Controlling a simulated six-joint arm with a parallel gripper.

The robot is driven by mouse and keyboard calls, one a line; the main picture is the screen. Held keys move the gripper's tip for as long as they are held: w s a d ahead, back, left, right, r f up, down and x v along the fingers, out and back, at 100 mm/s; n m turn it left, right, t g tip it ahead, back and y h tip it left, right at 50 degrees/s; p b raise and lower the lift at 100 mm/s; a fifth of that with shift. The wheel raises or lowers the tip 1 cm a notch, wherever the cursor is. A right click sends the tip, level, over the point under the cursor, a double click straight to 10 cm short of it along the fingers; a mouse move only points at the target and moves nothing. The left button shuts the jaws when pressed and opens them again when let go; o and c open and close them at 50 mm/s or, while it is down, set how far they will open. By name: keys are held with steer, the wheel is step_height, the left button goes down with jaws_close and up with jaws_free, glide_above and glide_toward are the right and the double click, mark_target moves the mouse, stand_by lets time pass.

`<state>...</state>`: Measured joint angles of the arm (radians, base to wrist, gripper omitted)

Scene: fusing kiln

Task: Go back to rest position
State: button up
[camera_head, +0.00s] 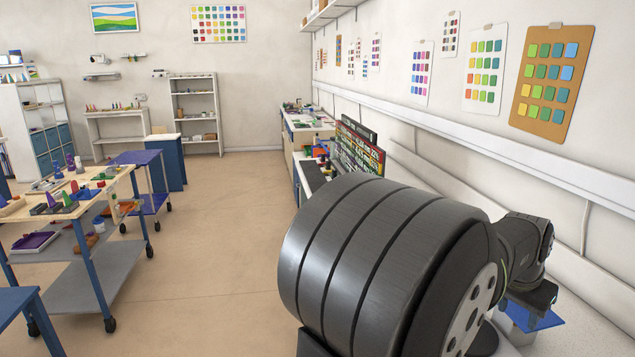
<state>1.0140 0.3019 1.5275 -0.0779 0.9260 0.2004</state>
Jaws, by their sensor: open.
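My arm fills the lower right of the head view, with a large dark ribbed joint close to the camera. Beyond it, at the right, is the smaller dark end of my arm, with my gripper (534,297) pointing down. The gripper is open. Its fingers are small and partly hidden, and I see nothing held in it. A blue flat piece (530,318) shows just below the gripper; I cannot tell whether they touch.
A wooden-topped cart (95,192) with several coloured pieces stands at the left. A counter (310,125) with a rack of coloured items (358,148) runs along the right wall. A board of colour samples (550,118) hangs at right. The middle floor (215,240) is clear.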

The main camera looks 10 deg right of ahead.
steer(key=w+f, duration=0.2)
steer(key=w, duration=0.1)
steer(key=w+a+f, duration=0.1)
steer(key=w+f, duration=0.1)
steer(key=w, duration=0.1)
steer(key=w+f, duration=0.2)
steer(key=w, duration=0.1)
steer(key=shift+w+a, duration=0.3)
steer(key=shift+a, duration=0.05)
